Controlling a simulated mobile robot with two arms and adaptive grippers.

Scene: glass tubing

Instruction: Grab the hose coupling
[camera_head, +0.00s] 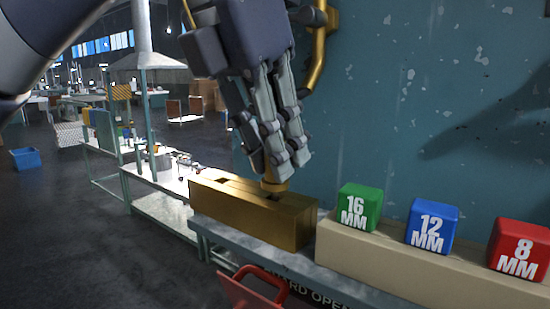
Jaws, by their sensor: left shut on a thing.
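My left gripper (281,166) comes in from the upper left and points down. Its grey fingers are closed around a small brass-coloured piece, which appears to be the hose coupling (274,186). Only the lower end of the coupling shows below the fingertips; the rest is hidden by them. It is at the right part of the top of a long brass-coloured block (285,226) with dark slots. I cannot tell whether the coupling still sits in a slot or is just above it. My right gripper is not in view.
Green 16 MM (358,207), blue 12 MM (432,227) and red 8 MM (520,250) cubes stand on a beige ledge (400,266) to the right. A teal wall (400,120) with a brass pipe (318,62) rises close behind. A red handle (252,291) is in front.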

